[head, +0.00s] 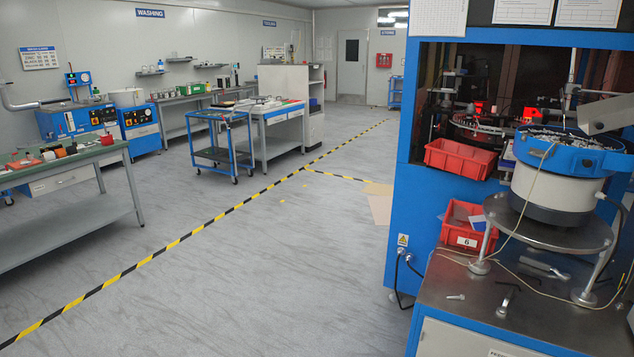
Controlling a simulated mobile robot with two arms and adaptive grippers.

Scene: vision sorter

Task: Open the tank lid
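No tank lid can be made out for certain. Far off at the left, under the WASHING sign, stand two blue machines: a wider one (72,121) and a smaller one (138,117). A pale, rounded drum-like part (127,97) shows by the smaller one; I cannot tell whether it is a tank or a lid. Neither of my grippers is in view.
A green-topped workbench (70,162) stands at the near left and a blue cart (222,153) farther back. The blue sorting machine (402,190) with a bowl feeder (556,185) fills the right. Yellow-black tape (190,233) crosses the open grey floor (250,285).

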